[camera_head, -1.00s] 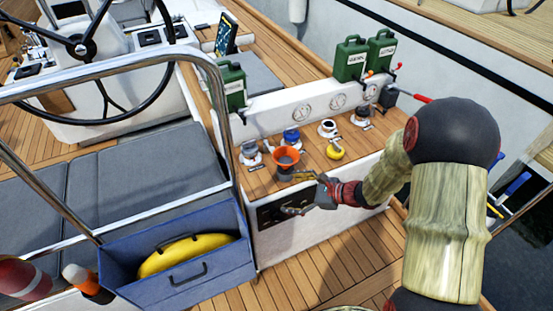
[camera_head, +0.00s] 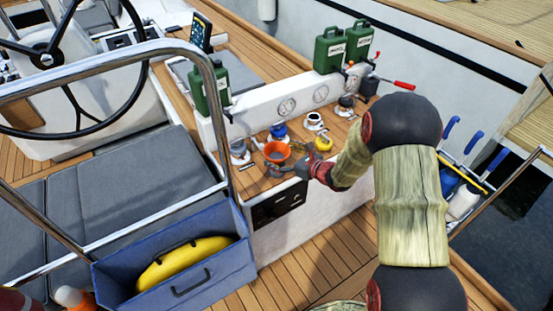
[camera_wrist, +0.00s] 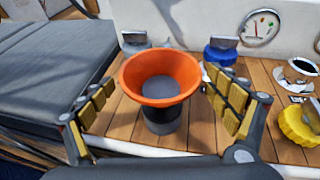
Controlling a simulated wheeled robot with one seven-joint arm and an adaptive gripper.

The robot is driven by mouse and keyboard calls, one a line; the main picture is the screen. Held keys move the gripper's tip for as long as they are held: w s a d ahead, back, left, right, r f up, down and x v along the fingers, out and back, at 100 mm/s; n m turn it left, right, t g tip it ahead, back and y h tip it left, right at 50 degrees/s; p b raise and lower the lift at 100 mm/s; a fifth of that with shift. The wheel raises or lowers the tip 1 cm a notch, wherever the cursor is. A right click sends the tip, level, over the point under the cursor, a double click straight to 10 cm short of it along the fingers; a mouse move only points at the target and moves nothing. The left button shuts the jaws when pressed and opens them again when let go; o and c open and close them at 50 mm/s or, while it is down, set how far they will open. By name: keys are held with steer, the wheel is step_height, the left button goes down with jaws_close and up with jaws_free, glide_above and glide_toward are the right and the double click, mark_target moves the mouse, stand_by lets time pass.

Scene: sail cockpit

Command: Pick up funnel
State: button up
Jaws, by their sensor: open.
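The orange funnel (camera_head: 277,151) sits upright on the wooden counter in the head view, at its front edge. In the wrist view the funnel (camera_wrist: 160,76) is centred, with an orange rim and a dark lower body standing on the planks. In the head view my gripper (camera_head: 283,170) is at the funnel, reaching in from the right, partly hidden by the arm. The funnel's underside is hidden.
A blue cap fitting (camera_wrist: 222,50) and a grey fitting (camera_wrist: 136,42) stand behind the funnel. A yellow cap (camera_wrist: 301,122) is to the right. Green canisters (camera_head: 329,51) stand along the white gauge panel (camera_head: 257,112). A blue bin (camera_head: 228,274) is at front left.

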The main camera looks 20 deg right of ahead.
steer(key=x, duration=0.2)
steer(key=shift+w+a+f, duration=0.1)
steer(key=shift+w, duration=0.15)
steer(key=c, duration=1.1)
